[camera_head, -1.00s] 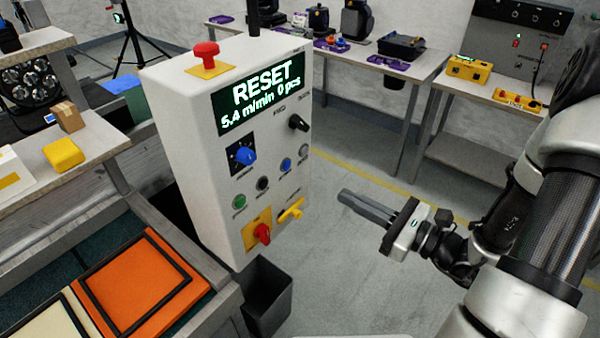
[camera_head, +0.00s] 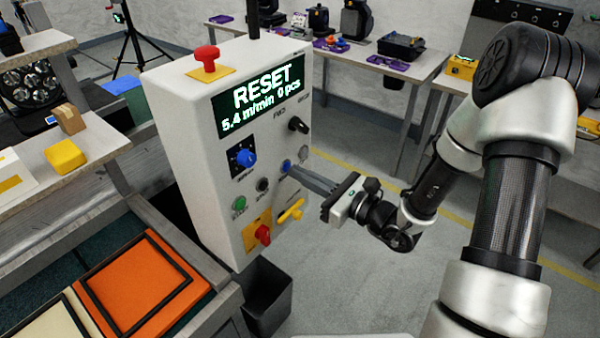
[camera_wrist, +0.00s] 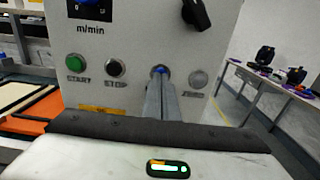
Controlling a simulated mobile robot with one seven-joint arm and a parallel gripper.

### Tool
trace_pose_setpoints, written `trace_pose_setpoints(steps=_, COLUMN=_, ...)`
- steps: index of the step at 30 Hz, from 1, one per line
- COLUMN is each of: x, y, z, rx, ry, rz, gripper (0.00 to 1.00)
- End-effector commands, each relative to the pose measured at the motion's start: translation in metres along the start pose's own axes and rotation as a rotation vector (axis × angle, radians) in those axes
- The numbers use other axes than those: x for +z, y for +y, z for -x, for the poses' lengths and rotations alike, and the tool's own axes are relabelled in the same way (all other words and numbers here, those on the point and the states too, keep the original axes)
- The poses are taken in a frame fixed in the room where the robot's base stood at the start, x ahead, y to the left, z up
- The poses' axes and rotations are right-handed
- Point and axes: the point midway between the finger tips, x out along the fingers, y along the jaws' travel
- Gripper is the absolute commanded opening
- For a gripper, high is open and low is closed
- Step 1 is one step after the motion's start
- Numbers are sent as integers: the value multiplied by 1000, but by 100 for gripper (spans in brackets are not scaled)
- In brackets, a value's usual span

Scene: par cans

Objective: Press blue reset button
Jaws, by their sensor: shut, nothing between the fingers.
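The white control box (camera_head: 195,150) stands upright, and its display (camera_head: 262,97) reads RESET, 5.4 m/min, 0 pcs. The small blue reset button (camera_head: 286,165) is on its front face, right of the black stop button (camera_head: 262,185). My gripper (camera_head: 291,170) is shut and empty, its fingertips at the blue button. In the wrist view the blue button (camera_wrist: 159,69) shows just beyond the fingertips and is partly hidden by them. I cannot tell whether the tips touch it or whether it is pushed in.
Near the fingers are a green start button (camera_wrist: 76,62), a grey button (camera_wrist: 198,79), a yellow lever (camera_head: 291,211) and a red knob (camera_head: 263,234). A blue dial (camera_head: 246,158) sits higher. A black bin (camera_head: 268,297) stands below. Open floor lies to the right.

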Motion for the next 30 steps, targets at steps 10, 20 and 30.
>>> trace_pose_setpoints(steps=10, x=0, y=0, z=-6, rx=-1, ry=1, rz=0, gripper=0)
trace_pose_setpoints(steps=20, x=0, y=0, z=-26, rx=1, ry=-1, rz=0, gripper=0)
trace_pose_setpoints(steps=30, x=2, y=0, z=-27, rx=3, ry=-6, rz=3, gripper=0)
